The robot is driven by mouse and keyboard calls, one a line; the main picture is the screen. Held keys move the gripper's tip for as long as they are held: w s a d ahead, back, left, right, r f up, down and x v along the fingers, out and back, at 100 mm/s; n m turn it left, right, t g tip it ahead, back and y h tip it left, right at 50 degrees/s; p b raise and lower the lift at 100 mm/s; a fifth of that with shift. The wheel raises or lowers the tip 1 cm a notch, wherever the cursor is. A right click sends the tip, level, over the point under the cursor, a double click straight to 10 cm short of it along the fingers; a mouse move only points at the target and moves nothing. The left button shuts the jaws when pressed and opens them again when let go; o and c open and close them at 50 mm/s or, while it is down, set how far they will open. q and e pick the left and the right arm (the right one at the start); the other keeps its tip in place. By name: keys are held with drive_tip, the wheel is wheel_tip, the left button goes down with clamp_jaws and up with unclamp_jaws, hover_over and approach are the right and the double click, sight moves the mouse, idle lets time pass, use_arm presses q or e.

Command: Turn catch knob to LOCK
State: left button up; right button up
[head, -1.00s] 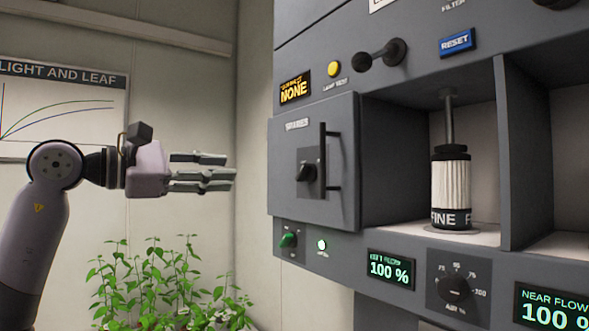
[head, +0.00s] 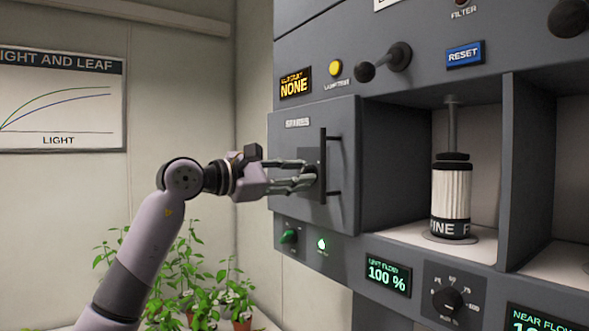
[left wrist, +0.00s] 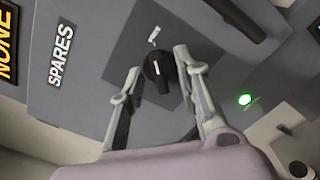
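The black catch knob (left wrist: 160,68) sits on a dark square plate on the grey SPARES door (head: 285,190). A white line marks the knob, and a small pale label is beside it in the left wrist view. My left gripper (left wrist: 158,78) is open, its two fingers on either side of the knob; I cannot tell whether they touch it. In the head view the left gripper (head: 312,180) reaches the door from the left, and its fingertips hide most of the knob. My right gripper is in neither view.
A black vertical handle (head: 325,165) stands out from the door just right of the knob. Below are a green knob (head: 289,237) and a lit green lamp (head: 321,244). To the right is an open bay with a white filter (head: 451,195). Plants (head: 195,280) stand lower left.

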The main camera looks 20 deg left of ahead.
use_arm(q)
drive_tip(key=shift+a, duration=0.1)
drive_tip(key=shift+c, duration=0.2)
clamp_jaws()
